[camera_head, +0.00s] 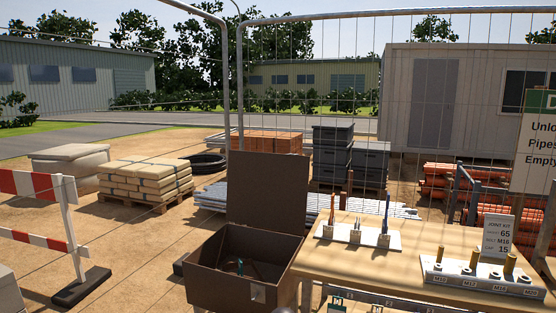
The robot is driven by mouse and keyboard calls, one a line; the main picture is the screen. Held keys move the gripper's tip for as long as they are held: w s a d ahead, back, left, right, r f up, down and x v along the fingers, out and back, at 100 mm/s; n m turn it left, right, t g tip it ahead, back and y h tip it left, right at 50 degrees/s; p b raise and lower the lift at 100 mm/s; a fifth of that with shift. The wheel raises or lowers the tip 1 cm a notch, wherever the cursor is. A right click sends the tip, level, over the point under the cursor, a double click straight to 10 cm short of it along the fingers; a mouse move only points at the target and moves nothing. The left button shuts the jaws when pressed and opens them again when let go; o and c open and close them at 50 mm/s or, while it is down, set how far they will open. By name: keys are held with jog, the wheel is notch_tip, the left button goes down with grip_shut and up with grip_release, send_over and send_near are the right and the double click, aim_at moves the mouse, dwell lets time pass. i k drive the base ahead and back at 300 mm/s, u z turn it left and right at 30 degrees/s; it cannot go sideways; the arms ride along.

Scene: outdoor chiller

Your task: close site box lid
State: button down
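The site box (230,286) is a dark brown box standing left of the wooden workbench. Its lid (268,192) is open and stands upright along the box's back edge. Inside the box (250,262) lies something thin and greenish, too small to make out. A small pale plate (257,293) is on the box's front face. My gripper is not in view.
The wooden workbench (390,262) is close on the box's right, holding a tool rack (357,236), a bolt-size block (480,276) and a sign card (497,235). A wire fence (440,120) stands behind. A red-white barrier (60,205) is at left, with open sandy ground between.

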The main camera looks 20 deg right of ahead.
aim_at(268, 190)
jog(key=z, duration=0.45)
jog(key=k, duration=0.2)
jog(key=u, duration=1.55)
jog(key=i, duration=1.25)
jog(key=z, duration=0.65)
